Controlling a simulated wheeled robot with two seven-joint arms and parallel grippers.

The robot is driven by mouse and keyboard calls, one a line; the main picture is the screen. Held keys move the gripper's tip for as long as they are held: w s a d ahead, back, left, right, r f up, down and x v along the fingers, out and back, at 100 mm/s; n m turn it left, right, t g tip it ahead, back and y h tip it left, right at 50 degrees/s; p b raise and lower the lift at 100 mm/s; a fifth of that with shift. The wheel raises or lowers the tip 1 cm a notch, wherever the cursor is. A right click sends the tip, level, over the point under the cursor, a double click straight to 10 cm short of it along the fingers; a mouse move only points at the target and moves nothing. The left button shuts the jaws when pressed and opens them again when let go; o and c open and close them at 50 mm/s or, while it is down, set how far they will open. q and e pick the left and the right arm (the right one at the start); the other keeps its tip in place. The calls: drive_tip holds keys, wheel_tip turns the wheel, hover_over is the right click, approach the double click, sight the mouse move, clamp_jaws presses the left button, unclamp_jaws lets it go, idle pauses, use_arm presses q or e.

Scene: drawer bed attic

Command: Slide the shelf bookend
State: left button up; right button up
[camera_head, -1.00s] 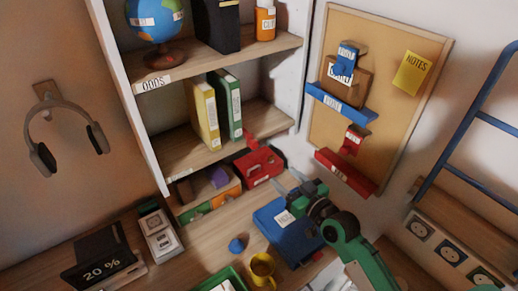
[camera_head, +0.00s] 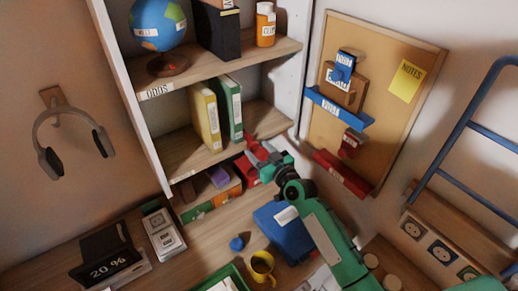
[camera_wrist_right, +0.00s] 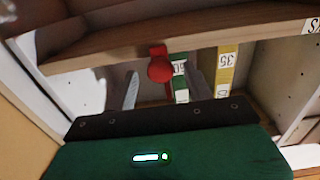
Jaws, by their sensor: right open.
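A red knob on a short red stem, seemingly the bookend's handle (camera_wrist_right: 159,68), shows in the right wrist view in front of the shelf books. In the head view red parts (camera_head: 251,141) show at the right end of the shelf with the books; the bookend's body is mostly hidden. A green binder (camera_head: 230,108) and a yellow binder (camera_head: 205,120) stand upright to the left. My right gripper (camera_head: 262,157) is open near the shelf's front edge. In the wrist view its fingers stand on either side of the knob, with no clear contact. My left gripper is not in view.
The upper shelf holds a globe (camera_head: 158,22), a black box file (camera_head: 219,30) and an orange bottle (camera_head: 265,25). Below are a bin with a purple item (camera_head: 218,177), a blue box (camera_head: 283,232) and a yellow mug (camera_head: 261,267). A corkboard (camera_head: 385,90) hangs at right.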

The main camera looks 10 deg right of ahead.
drive_tip(key=shift+w+a, duration=0.1)
drive_tip(key=shift+w, duration=0.15)
clamp_jaws()
drive_tip(key=w+d+b, duration=0.4)
drive_tip(key=d+b, duration=0.4)
drive_tip(key=d, duration=0.3)
drive_tip(key=shift+w, duration=0.25)
unclamp_jaws()
